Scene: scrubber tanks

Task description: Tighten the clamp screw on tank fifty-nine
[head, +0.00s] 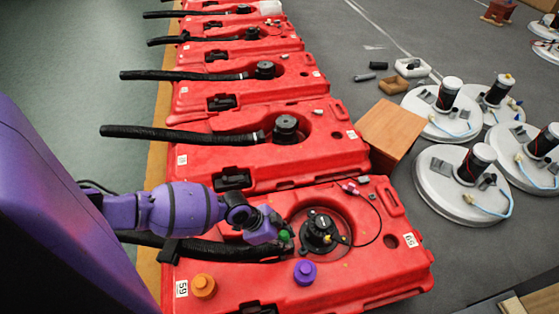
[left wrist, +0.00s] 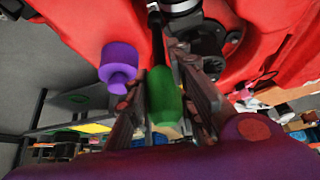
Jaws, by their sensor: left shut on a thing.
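Tank fifty-nine is the nearest red tank (head: 345,283), with a "59" label at its left end. A black fitting (head: 320,231) sits in its round recess, and a black hose (head: 225,251) runs to it from the left. My left gripper (head: 283,239) is shut on a green-handled screwdriver (left wrist: 164,98), just left of the fitting. The dark shaft points away from the gripper toward the hose end. A silvery band (left wrist: 181,6), possibly the clamp, shows at the top edge of the left wrist view. The clamp screw and the tip's contact with it cannot be made out. My right gripper is out of view.
A purple knob (head: 305,271) and an orange knob (head: 203,285) stand on the near tank. A thin dark cable crosses its right side. More red tanks stretch behind. A wooden box (head: 391,129) and white round scrubber parts (head: 455,187) stand to the right.

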